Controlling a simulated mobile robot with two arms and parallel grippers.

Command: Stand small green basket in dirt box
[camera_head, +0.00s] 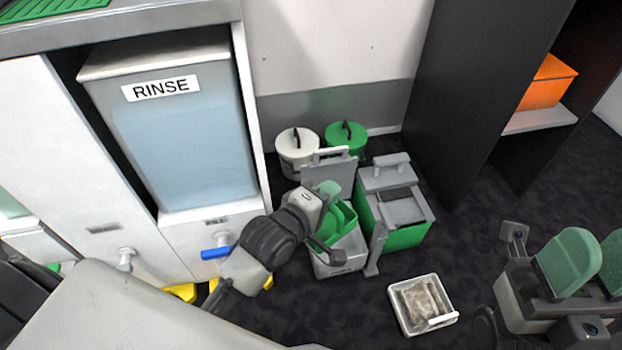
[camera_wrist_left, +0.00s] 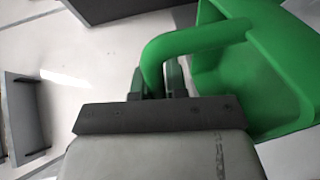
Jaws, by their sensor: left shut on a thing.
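The small green basket (camera_head: 346,219) hangs over or in the mouth of an open light grey box (camera_head: 340,262) on the floor; whether it touches the bottom is hidden. My left gripper (camera_head: 328,192) is at the basket's upper left. In the left wrist view, its fingers (camera_wrist_left: 158,80) are shut on the handle of the green basket (camera_wrist_left: 255,70), with pale walls around it. I cannot tell for sure which container is the dirt box. My right gripper (camera_head: 594,264) is at the far right, its green fingers apart and empty.
A green box with a grey lid (camera_head: 405,235) stands right of the grey box. White (camera_head: 296,150) and green (camera_head: 346,140) lidded buckets stand behind. A white tray with brownish contents (camera_head: 422,303) lies in front. The RINSE tank (camera_head: 180,130) is left.

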